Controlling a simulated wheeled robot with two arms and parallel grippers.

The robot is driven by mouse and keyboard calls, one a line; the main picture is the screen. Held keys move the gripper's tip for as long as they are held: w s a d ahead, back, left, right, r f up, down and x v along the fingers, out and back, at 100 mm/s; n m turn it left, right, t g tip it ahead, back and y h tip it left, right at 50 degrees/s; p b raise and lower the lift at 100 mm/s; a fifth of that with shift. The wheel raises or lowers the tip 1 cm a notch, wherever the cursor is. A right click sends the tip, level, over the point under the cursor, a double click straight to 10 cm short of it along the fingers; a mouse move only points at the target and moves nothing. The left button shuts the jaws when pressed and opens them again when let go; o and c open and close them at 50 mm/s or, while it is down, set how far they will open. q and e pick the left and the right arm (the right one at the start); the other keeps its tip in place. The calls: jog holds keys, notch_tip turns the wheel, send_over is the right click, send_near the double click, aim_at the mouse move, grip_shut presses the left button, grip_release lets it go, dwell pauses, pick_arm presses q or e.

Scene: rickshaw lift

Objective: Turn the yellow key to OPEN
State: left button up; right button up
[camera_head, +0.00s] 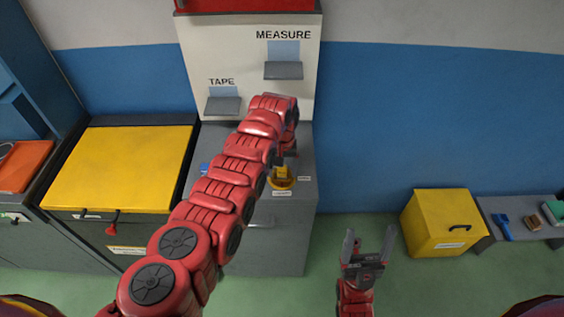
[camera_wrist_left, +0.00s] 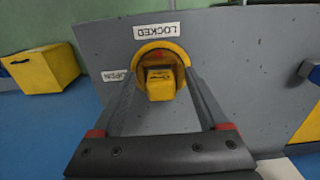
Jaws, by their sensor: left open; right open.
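The yellow key (camera_wrist_left: 161,88) sits in a round yellow ring on the grey cabinet top. In the head view the yellow key (camera_head: 282,174) is just below the end of my left arm. In the left wrist view, a LOCKED label (camera_wrist_left: 156,31) is at the ring's top and an OPEN label (camera_wrist_left: 115,75) at its left. A small red mark on the ring is on the LOCKED side. My left gripper (camera_wrist_left: 162,78) is open, with one finger on each side of the key; contact cannot be told. My right gripper (camera_head: 369,246) is open and empty, away from the key.
A wall panel (camera_head: 305,55) with MEASURE and TAPE shelves stands behind the cabinet (camera_head: 285,245). A yellow-topped unit (camera_head: 122,165) is at the left. A yellow box (camera_head: 440,222) and a low bench (camera_head: 515,222) with small tools are at the right.

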pick_arm(q)
jog(key=shift+f, duration=0.1)
grip_shut()
jog(key=shift+f+n+b, duration=0.1)
jog(key=shift+n+b, duration=0.35)
jog(key=shift+n, duration=0.35)
jog(key=shift+d+n, duration=0.15)
jog(key=shift+n, duration=0.65)
jog(key=shift+r, duration=0.2)
jog(key=shift+n+b, duration=0.3)
